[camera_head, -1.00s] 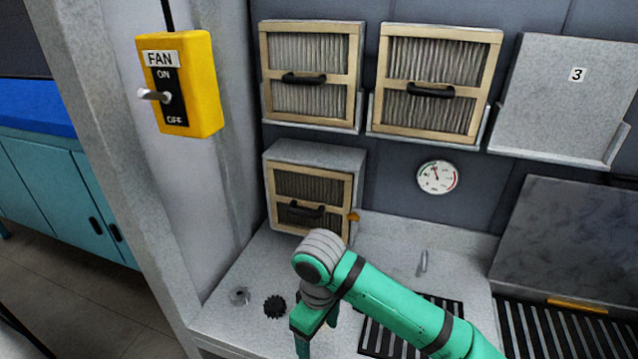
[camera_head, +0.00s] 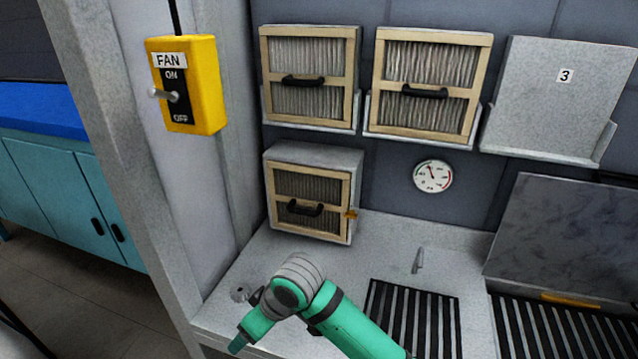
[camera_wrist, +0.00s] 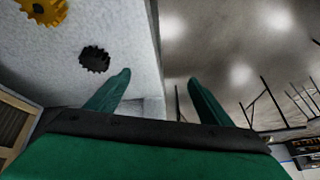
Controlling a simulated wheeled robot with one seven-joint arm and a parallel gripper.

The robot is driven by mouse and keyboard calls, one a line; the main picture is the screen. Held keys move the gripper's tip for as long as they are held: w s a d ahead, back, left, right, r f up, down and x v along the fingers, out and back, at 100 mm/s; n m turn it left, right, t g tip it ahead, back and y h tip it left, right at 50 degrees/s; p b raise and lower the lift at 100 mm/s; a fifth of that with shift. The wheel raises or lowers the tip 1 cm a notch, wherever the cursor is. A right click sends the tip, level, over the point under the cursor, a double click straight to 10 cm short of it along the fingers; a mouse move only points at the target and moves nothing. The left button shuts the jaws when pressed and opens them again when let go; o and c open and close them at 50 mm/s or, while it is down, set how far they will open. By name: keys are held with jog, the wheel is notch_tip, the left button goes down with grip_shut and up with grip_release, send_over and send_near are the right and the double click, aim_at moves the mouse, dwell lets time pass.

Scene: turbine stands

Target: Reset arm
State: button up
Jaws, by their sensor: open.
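My gripper shows in the wrist view (camera_wrist: 157,84) as two green fingers set wide apart, with nothing between them. In the head view my green arm reaches in from the bottom, and its end points to the lower left, over the front edge of the grey counter (camera_head: 360,236). The fingertips are not clear there. The wrist view also shows a dark gear (camera_wrist: 95,60) and a yellow gear (camera_wrist: 42,10) on a pale speckled surface beyond the left finger, apart from it.
A yellow fan switch box (camera_head: 187,86) hangs on the left pillar. A filter unit (camera_head: 312,200) stands at the counter's back left. Two framed filters (camera_head: 309,75) and a panel marked 3 (camera_head: 545,95) sit on the wall above a gauge (camera_head: 433,176). Black grates (camera_head: 410,318) lie right.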

jog(key=w+a+r+m+t+y, duration=0.1)
jog(key=a+r+m+t+y, duration=0.2)
jog(key=a, duration=0.4)
jog(key=w+a+r+m+t+y, duration=0.1)
jog(key=a+r+t+y, duration=0.1)
jog(key=a+r+y, duration=0.3)
jog(key=s+d+f+m+t+h, duration=0.95)
jog(key=s+d+f+m, duration=0.35)
jog(key=f, duration=0.3)
jog(key=s+d+f+n+h, duration=0.1)
jog(key=s+d+n+h, duration=0.1)
jog(key=s+d, duration=0.4)
jog(key=s+d+f+n+g+h, duration=0.1)
jog(key=s+d, duration=0.6)
jog(key=s, duration=0.8)
jog(key=n+h, duration=0.1)
jog(key=n, duration=0.1)
jog(key=shift+s+d+n, duration=0.25)
jog(key=shift+s+n, duration=0.1)
jog(key=shift+n, duration=0.05)
